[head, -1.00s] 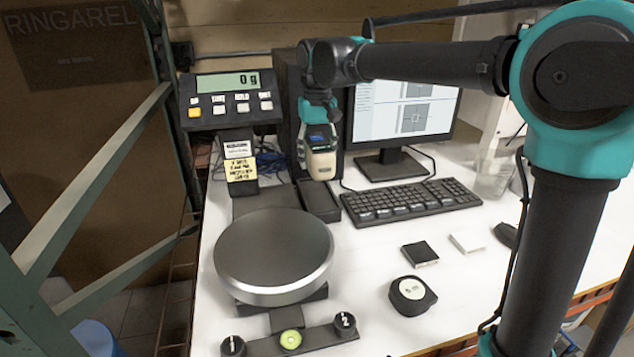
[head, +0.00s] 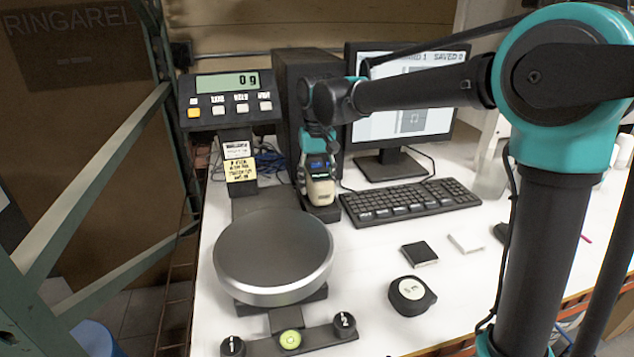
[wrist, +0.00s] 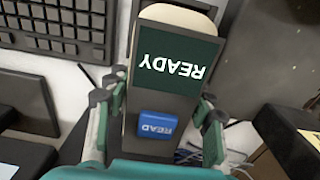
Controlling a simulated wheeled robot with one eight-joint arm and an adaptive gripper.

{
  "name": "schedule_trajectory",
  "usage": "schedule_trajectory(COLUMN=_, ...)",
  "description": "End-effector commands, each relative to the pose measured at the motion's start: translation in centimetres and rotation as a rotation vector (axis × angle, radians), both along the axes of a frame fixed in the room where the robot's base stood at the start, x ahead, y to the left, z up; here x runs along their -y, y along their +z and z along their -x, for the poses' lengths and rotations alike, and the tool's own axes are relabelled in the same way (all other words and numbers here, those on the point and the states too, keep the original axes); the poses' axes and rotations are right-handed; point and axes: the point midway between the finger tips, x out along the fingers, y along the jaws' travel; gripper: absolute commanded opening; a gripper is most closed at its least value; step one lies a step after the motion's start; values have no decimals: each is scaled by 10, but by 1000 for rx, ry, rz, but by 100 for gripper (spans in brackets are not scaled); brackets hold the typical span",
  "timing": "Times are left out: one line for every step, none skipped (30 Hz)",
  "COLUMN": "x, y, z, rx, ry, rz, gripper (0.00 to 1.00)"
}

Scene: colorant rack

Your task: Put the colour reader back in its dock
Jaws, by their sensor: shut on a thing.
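The colour reader (head: 320,190) is a cream and dark handheld device, upright at the back of the table beside the scale's post. In the wrist view the reader (wrist: 178,65) shows a green "READY" screen and a blue "READ" button. My gripper (head: 318,168) is shut on its sides, with a finger on each side in the wrist view. The black dock (head: 326,213) is right below the reader, mostly covered by it. I cannot tell whether the reader touches the dock or is seated in it.
The round scale plate (head: 273,252) stands in front, its display (head: 228,83) reading 0 g. The keyboard (head: 410,201) is close on the right, with the monitor (head: 405,120) behind. A dark computer case (head: 290,85) stands behind the reader. A black puck (head: 410,294) lies front right.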

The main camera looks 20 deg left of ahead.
Motion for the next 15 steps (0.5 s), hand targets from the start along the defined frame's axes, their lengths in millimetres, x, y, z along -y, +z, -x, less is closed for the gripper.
schedule_trajectory(x=0, y=-1, z=0, rx=0, ry=0, rz=0, gripper=0)
schedule_trajectory(x=0, y=-2, z=0, rx=0, ry=0, rz=0, gripper=0)
schedule_trajectory(x=0, y=-2, z=0, rx=0, ry=0, rz=0, gripper=58)
schedule_trajectory(x=0, y=-2, z=0, rx=0, ry=0, rz=0, gripper=61)
schedule_trajectory(x=0, y=-2, z=0, rx=0, ry=0, rz=0, gripper=65)
schedule_trajectory(x=0, y=-2, z=0, rx=0, ry=0, rz=0, gripper=70)
schedule_trajectory(x=0, y=-2, z=0, rx=0, ry=0, rz=0, gripper=73)
schedule_trajectory(x=0, y=-2, z=0, rx=0, ry=0, rz=0, gripper=73)
schedule_trajectory(x=0, y=-2, z=0, rx=0, ry=0, rz=0, gripper=73)
schedule_trajectory(x=0, y=-2, z=0, rx=0, ry=0, rz=0, gripper=73)
schedule_trajectory(x=0, y=-2, z=0, rx=0, ry=0, rz=0, gripper=73)
schedule_trajectory(x=0, y=-2, z=0, rx=0, ry=0, rz=0, gripper=73)
schedule_trajectory(x=0, y=-2, z=0, rx=0, ry=0, rz=0, gripper=73)
schedule_trajectory(x=0, y=-2, z=0, rx=0, ry=0, rz=0, gripper=73)
schedule_trajectory(x=0, y=-1, z=0, rx=0, ry=0, rz=0, gripper=73)
